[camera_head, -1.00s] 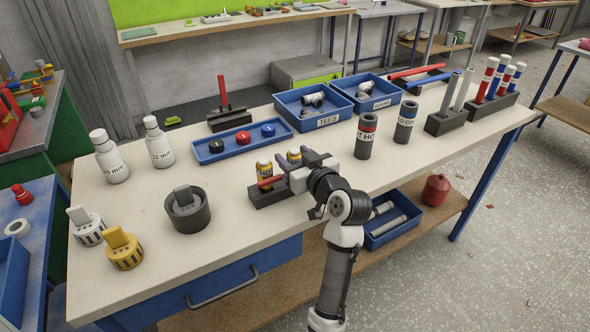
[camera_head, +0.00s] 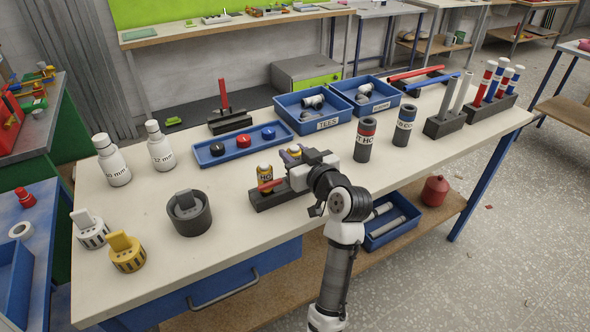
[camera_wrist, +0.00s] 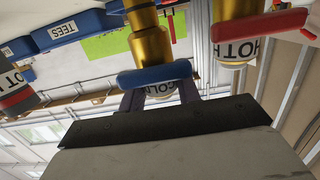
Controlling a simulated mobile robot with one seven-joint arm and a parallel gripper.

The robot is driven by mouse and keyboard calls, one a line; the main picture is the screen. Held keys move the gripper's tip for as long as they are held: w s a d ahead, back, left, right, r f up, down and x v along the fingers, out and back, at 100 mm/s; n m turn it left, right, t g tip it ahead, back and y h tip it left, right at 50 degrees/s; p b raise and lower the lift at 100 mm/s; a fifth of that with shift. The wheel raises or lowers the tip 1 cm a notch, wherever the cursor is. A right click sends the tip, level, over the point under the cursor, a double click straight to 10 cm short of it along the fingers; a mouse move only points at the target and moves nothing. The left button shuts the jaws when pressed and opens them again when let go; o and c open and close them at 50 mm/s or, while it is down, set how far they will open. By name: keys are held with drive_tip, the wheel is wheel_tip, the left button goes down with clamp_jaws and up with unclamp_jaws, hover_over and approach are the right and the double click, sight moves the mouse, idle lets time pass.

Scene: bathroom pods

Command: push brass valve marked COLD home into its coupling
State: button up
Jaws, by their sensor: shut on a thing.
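The brass valve marked COLD, with a blue lever, fills the upper middle of the wrist view (camera_wrist: 152,48). Its label is partly covered by my gripper (camera_wrist: 160,92), whose dark fingers are shut on it on either side. In the head view my gripper (camera_head: 294,174) hides most of this valve; only its top (camera_head: 293,151) shows. The brass valve marked HOT (camera_head: 265,174), with a red lever, stands beside it in a dark block (camera_head: 268,201), and it also shows in the wrist view (camera_wrist: 233,50). The COLD valve's coupling is hidden, so I cannot tell how deep the valve sits.
Behind the valves is a blue tray with three coloured knobs (camera_head: 217,155). A red-banded cylinder (camera_head: 362,147) and a blue-banded one (camera_head: 403,131) stand to the right. A dark grey cup (camera_head: 206,217) stands to the left. The bench front (camera_head: 180,275) is mostly clear.

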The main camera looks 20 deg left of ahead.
drive_tip(key=shift+r+p, duration=1.65)
drive_tip(key=shift+r, duration=0.8)
